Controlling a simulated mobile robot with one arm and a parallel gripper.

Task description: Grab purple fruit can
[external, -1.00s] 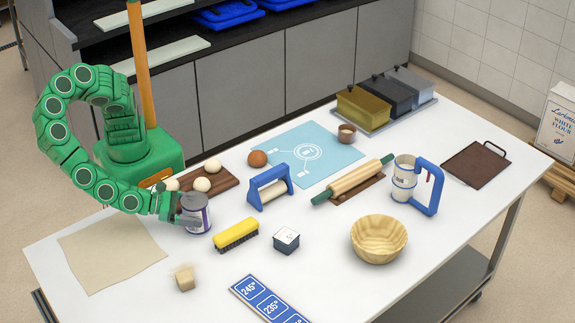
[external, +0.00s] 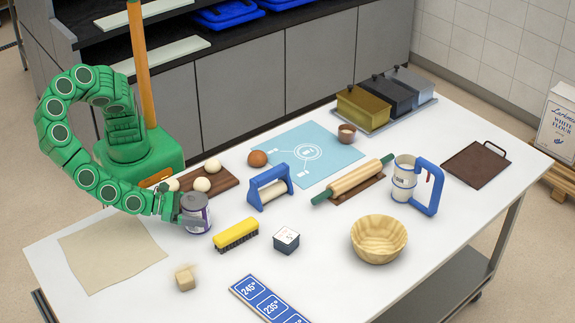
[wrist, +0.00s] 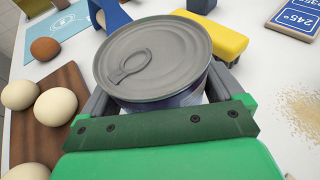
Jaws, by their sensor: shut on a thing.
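The purple fruit can (external: 197,216) stands upright at the left part of the white table, with a grey pull-tab lid and a purple and white label. My gripper (external: 190,215) is shut on the can from its left side. In the wrist view the can (wrist: 152,58) fills the middle between the two grey fingers of my gripper (wrist: 160,85). Most of the can's label is hidden below its lid there. I cannot tell whether the can's base is lifted off the table.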

